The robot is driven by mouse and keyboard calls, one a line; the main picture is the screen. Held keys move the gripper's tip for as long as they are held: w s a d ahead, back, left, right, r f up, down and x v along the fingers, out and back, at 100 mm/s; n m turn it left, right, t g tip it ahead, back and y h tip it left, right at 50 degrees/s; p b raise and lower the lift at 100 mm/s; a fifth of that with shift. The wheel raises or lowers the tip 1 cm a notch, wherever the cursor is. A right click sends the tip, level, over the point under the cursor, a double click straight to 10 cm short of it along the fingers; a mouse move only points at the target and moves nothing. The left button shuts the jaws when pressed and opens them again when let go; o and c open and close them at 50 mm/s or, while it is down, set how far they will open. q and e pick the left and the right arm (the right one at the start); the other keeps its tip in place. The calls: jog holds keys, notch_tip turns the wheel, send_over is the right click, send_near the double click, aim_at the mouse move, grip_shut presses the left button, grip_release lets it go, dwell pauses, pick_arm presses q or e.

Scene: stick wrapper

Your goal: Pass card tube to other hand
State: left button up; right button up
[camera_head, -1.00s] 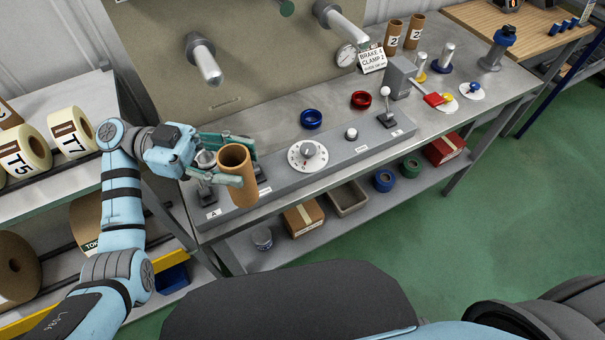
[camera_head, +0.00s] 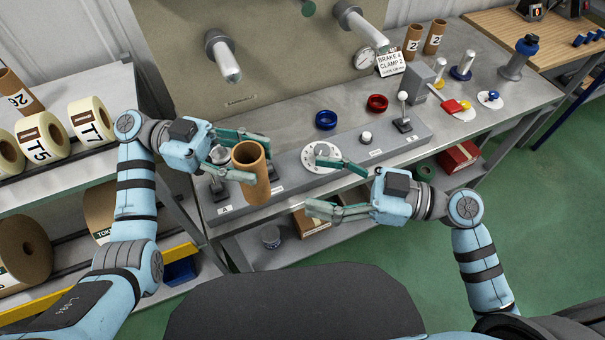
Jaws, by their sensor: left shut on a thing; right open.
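The brown card tube (camera_head: 253,178) stands roughly upright in the grasp of my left gripper (camera_head: 247,157), in front of the left end of the bench. The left fingers are shut around its upper part, and its open top faces up. My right gripper (camera_head: 328,185) comes in from the right with its fingers spread wide and pointing left toward the tube. It is empty and apart from the tube, with a clear gap between them.
The grey control panel (camera_head: 290,181) with a white dial (camera_head: 321,157) and levers lies behind and below the grippers. Blue (camera_head: 326,120) and red (camera_head: 377,103) rings sit on the bench. Two spindles stick out above. A shelf of tape rolls (camera_head: 91,120) stands at left.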

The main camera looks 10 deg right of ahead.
aim_at(256, 171)
pick_arm(q)
jog(key=shift+a, duration=0.1)
pick_arm(e)
jog(key=x, duration=1.2)
jog(key=shift+w, duration=0.1)
jog(key=shift+c, duration=0.9)
jog(key=c, duration=1.1)
pick_arm(q)
jog(key=o, duration=1.2)
pick_arm(e)
jog(key=shift+o, duration=0.2)
pick_arm(q)
jog(key=shift+r, duration=0.1)
